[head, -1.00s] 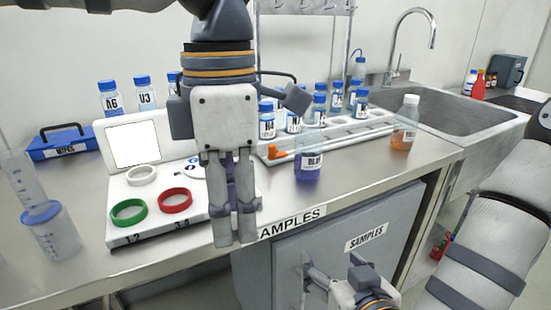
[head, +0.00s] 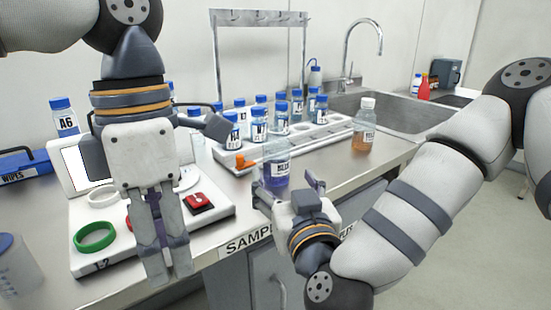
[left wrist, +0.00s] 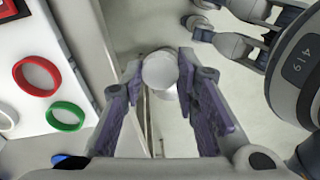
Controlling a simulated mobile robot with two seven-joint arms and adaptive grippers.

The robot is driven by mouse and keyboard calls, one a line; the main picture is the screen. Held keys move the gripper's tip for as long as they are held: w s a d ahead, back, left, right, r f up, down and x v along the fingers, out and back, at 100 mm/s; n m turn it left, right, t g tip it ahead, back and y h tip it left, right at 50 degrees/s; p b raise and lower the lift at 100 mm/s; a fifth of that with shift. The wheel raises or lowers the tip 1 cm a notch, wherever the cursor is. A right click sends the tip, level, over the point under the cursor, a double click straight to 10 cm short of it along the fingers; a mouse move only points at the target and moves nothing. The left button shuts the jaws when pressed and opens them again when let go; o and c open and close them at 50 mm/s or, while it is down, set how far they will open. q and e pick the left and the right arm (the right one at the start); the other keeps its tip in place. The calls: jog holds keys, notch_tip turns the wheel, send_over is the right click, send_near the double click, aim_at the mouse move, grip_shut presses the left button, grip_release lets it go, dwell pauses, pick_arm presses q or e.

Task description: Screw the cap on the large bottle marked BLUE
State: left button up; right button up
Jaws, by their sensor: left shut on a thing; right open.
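The bottle marked BLUE (head: 275,170) stands on the counter near its front edge. It is clear with blue-purple liquid in it, and I see no cap on it. My right gripper (head: 288,188) is open just in front of the bottle, fingers pointing at it; contact cannot be told. My left gripper (head: 167,280) points down over the counter's front edge, left of the bottle. In the left wrist view it is shut on a round white cap (left wrist: 160,70) between its fingertips.
A white panel with a green ring (head: 95,237) and a red block (head: 199,202) lies to the left. A rack (head: 325,137) of blue-capped bottles stands behind the BLUE bottle. An orange-liquid bottle (head: 364,128) stands to the right, before the sink (head: 400,112).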

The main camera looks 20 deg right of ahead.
aim_at(279, 161)
pick_arm(q)
jog(key=shift+w+f, duration=0.1)
jog(key=shift+f, duration=0.3)
pick_arm(e)
jog(key=w, duration=0.3)
jog(key=shift+d+f, duration=0.15)
jog(key=shift+d, duration=0.05)
jog(key=shift+w, duration=0.3)
pick_arm(q)
jog(key=shift+w+f+b, duration=0.1)
jog(key=shift+f+b, duration=0.25)
jog(key=shift+f, duration=0.2)
pick_arm(e)
jog(key=w, duration=0.2)
jog(key=w+d, duration=0.1)
jog(key=w, duration=0.1)
jog(key=shift+d+f, duration=0.1)
pick_arm(q)
jog(key=shift+f, duration=0.1)
pick_arm(e)
jog(key=shift+w, duration=0.6)
jog(key=c, duration=1.3)
